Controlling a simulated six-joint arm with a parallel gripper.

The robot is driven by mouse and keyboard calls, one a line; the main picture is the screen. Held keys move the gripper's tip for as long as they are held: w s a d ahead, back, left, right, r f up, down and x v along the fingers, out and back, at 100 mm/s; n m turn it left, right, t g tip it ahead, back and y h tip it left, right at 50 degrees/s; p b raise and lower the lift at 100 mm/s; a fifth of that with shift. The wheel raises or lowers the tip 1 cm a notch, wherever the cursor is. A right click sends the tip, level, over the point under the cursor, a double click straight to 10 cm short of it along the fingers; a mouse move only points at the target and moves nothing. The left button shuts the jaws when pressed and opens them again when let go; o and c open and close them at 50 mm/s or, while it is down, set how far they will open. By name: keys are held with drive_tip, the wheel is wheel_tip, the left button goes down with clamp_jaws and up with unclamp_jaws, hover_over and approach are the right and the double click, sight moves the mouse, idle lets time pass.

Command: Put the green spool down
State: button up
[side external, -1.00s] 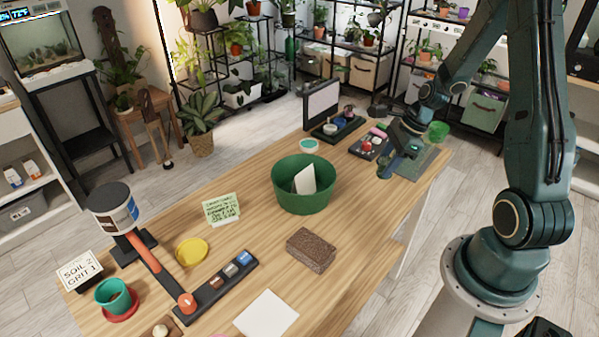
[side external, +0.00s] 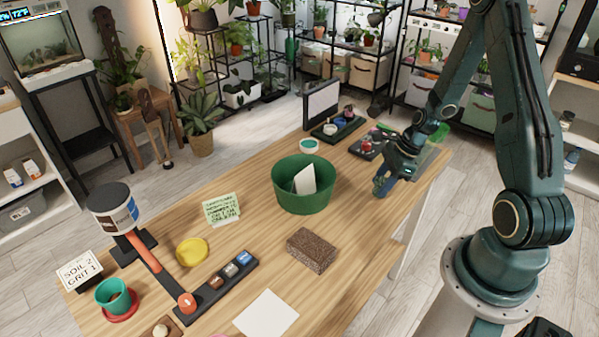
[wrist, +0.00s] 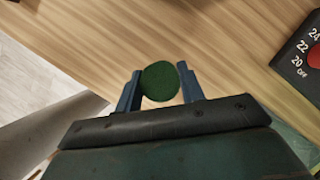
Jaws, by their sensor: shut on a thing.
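The green spool (wrist: 160,82) shows in the wrist view as a dark green disc between the two blue fingers of my gripper (wrist: 159,74). My gripper is shut on it, with one finger on each side. Bare wooden tabletop shows beyond the spool. In the side view my gripper (side external: 382,186) points down over the right part of the table, to the right of the green pot (side external: 302,204). The spool cannot be made out there. I cannot tell whether it touches the tabletop.
A brown block (side external: 312,250) lies in front of the green pot. A dark control box (wrist: 306,58) with a red dial is at the right in the wrist view. The table's right edge is close to my gripper. Bare wood surrounds the brown block.

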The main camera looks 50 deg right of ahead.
drive_tip(key=shift+f, duration=0.4)
drive_tip(key=shift+f, duration=0.15)
drive_tip(key=o, duration=1)
drive_tip(key=shift+c, duration=0.2)
drive_tip(key=shift+r, duration=0.2)
drive_tip(key=v, duration=1.2)
